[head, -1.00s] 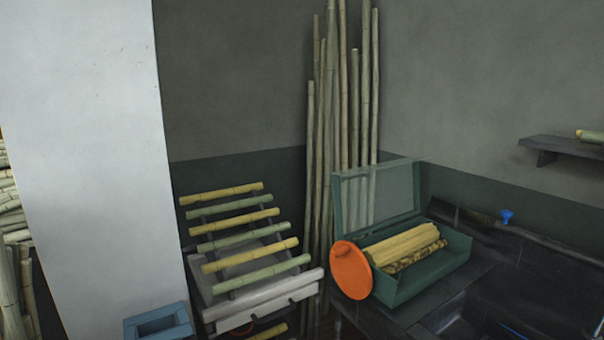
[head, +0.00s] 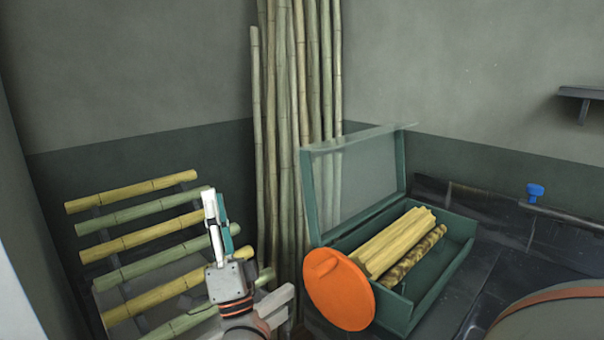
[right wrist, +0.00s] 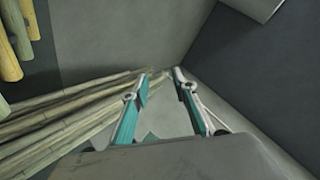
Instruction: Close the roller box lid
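The green roller box (head: 440,285) stands on the dark bench with its lid (head: 355,180) open. The lid is a clear panel in a green frame, raised at the back-left side of the box and leaning slightly back. Yellow cane-like rollers (head: 400,242) lie inside the box. An orange disc (head: 338,290) is at its front end. My right gripper (head: 215,208) is left of the box and lid, apart from both, pointing up. In the right wrist view its two fingers (right wrist: 161,82) are spread with nothing between them. My left gripper is not in view.
A rack of yellow and green canes (head: 140,240) stands at left, close behind my right gripper. Tall canes (head: 295,120) lean in the corner between gripper and lid. A blue knob (head: 535,192) is on the dark bench (head: 480,210) at right.

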